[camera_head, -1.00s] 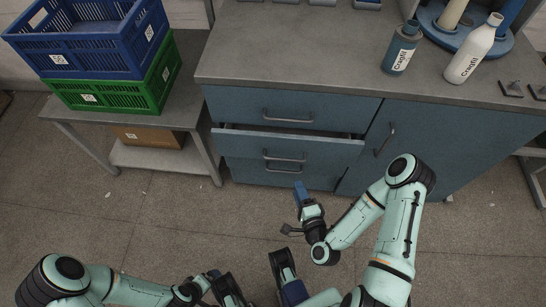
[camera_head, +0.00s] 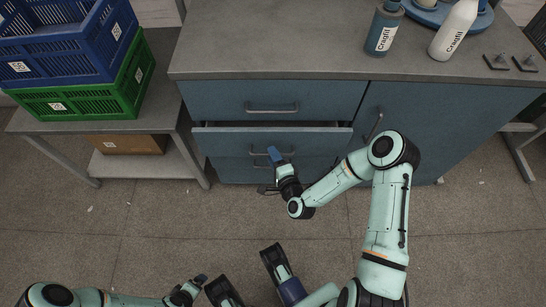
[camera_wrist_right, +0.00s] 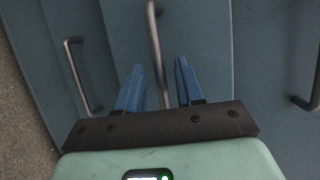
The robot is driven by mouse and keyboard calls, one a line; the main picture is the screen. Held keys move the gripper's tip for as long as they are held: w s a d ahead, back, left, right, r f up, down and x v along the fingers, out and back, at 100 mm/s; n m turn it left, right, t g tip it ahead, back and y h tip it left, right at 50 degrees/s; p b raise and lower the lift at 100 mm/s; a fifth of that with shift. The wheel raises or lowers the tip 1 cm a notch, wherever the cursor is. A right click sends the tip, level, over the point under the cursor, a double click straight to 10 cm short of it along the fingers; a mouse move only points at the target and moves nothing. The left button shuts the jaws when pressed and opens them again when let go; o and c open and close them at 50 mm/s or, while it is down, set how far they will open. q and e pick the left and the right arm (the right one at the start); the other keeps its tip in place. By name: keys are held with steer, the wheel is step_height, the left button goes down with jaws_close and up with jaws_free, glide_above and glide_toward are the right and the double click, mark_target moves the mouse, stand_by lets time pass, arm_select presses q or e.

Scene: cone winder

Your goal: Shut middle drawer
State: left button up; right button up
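The middle drawer (camera_head: 225,142) of the blue cabinet stands partly open, with a dark gap along its top edge. Its bar handle shows in the right wrist view (camera_wrist_right: 153,40). My right gripper (camera_head: 274,154) is in front of this drawer and hides part of its handle. In the right wrist view its two blue fingers (camera_wrist_right: 160,75) are apart, with the handle bar running between them; I cannot tell whether they touch it. My left gripper (camera_head: 199,281) is low in the head view, away from the cabinet, and its fingers are too small to judge.
The top drawer (camera_head: 220,98) above is shut. A cabinet door (camera_head: 440,115) is to the right. Bottles (camera_head: 383,30) stand on the worktop (camera_head: 270,45). A side table (camera_head: 160,105) with blue and green crates (camera_head: 75,102) is at left. The floor in front is clear.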

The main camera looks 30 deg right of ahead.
steer(key=shift+w, duration=0.1)
jaws_close()
steer(key=w+d, duration=0.2)
steer(key=w, duration=0.1)
steer(key=shift+w+d, duration=0.15)
steer(key=shift+w, duration=0.1)
steer(key=shift+c, duration=0.5)
jaws_free()
steer(key=shift+o, duration=0.5)
steer(key=shift+w, duration=0.1)
